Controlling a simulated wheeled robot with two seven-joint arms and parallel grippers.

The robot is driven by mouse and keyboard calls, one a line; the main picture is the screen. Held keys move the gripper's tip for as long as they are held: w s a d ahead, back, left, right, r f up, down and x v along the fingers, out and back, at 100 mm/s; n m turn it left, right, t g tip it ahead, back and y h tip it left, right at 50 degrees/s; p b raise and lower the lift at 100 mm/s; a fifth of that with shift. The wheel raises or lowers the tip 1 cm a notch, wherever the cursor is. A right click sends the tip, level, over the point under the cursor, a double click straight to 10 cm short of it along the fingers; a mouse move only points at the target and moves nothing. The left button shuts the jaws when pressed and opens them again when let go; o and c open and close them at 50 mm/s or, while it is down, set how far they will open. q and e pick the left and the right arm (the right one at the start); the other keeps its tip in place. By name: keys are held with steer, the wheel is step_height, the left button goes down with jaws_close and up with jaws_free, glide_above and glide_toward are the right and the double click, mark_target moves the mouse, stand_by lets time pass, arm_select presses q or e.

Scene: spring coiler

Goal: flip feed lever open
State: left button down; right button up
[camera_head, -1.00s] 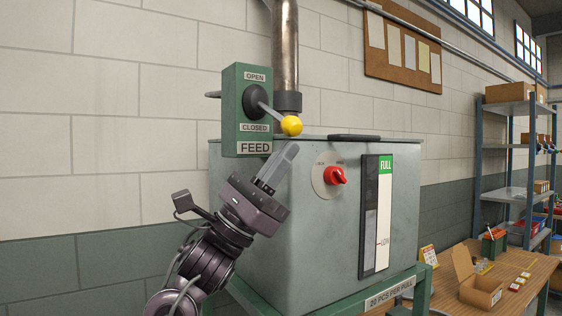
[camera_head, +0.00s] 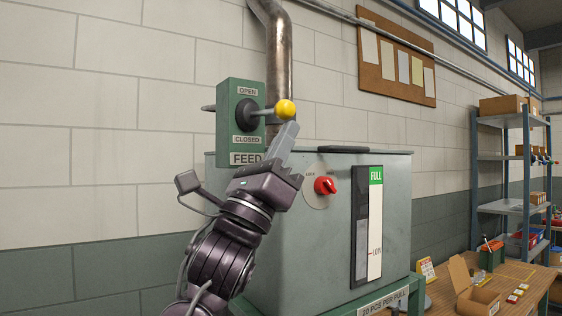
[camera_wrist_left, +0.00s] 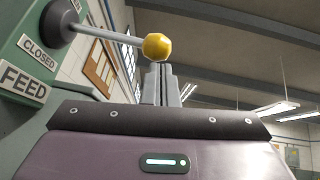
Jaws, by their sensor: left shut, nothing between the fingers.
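The feed lever is a grey rod with a yellow ball knob (camera_head: 285,109) on a green FEED box (camera_head: 240,92) marked OPEN above and CLOSED below. The rod points out to the right, about level, between the two labels. My left gripper (camera_head: 291,127) is shut and empty, its fingertips right below the knob, at or very near contact. In the left wrist view the knob (camera_wrist_left: 157,46) sits just above the shut fingertips (camera_wrist_left: 160,68); I cannot tell if they touch. My right gripper is not in view.
The grey hopper (camera_head: 290,230) with a red knob (camera_head: 325,185) and a FULL/LOW gauge (camera_head: 367,225) stands behind and right of my left gripper. A metal pipe (camera_head: 280,60) rises behind the lever. A workbench (camera_head: 535,290) and shelves (camera_head: 525,165) are at the right.

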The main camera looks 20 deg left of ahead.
arm_select(q)
step_height(320, 180, up, 8)
steer(key=n+t+y, duration=0.1)
steer(key=n+y, duration=1.1)
steer(key=y, duration=0.1)
steer(key=shift+s+d+f, duration=0.15)
steer(key=shift+s+d, duration=0.05)
steer(key=shift+s, duration=0.2)
